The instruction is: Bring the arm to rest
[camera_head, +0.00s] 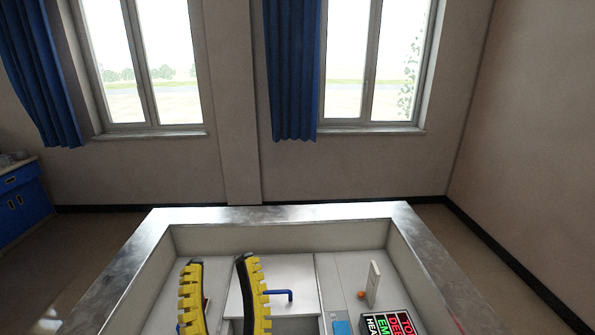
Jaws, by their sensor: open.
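My gripper (219,261) shows at the bottom, left of centre, as two curved yellow toothed fingers with dark inner faces. The fingers stand apart with a clear gap between them, and nothing shows held there. They appear over the left part of a recessed pale workspace. The rest of my arm is out of view below, so its pose cannot be told.
The workspace has a wide grey metal rim (283,213). Inside are a white panel (300,268) with a blue handle (281,293), an upright white plate (373,284), an orange knob (361,295), a blue square (342,327) and a black lettered block (390,323).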

